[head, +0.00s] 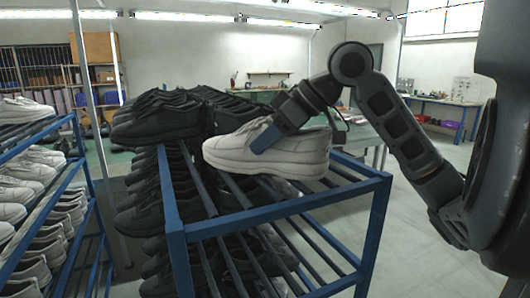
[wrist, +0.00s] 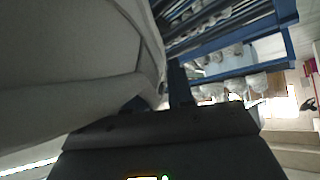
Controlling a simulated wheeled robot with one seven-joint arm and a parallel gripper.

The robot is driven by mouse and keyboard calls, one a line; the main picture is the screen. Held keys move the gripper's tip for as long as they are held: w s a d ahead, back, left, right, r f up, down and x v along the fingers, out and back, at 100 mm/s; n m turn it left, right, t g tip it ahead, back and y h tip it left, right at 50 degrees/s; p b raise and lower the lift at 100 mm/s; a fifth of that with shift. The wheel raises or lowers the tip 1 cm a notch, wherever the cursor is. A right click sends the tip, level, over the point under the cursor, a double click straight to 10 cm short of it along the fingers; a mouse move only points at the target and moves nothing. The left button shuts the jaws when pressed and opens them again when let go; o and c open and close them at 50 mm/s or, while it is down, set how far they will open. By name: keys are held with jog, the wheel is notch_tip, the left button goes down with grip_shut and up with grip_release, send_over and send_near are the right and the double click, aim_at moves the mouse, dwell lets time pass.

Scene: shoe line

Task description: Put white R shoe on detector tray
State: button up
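A white shoe (head: 235,152) is at the top level of the near blue rack in the head view, toe to the left and heel to the right. I cannot tell whether it is the R shoe. My gripper (head: 268,138) reaches it from the upper right, with one blue finger against the shoe's near side; the other finger is hidden. In the wrist view, the white shoe (wrist: 70,75) fills the left side, with its edge between my gripper's dark fingers (wrist: 158,95). It looks gripped. I cannot tell whether its sole touches the bars. I cannot make out the detector tray.
Black shoes (head: 158,117) crowd the top of the blue rack (head: 280,211), left of and behind the white shoe. Another blue rack (head: 92,210) with white shoes stands at the left. Open floor (head: 430,255) lies to the right.

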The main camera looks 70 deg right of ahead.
jog(key=shift+w+f, duration=0.2)
jog(key=shift+f, duration=0.05)
jog(key=shift+c, duration=0.2)
grip_shut()
jog(key=shift+r, duration=0.1)
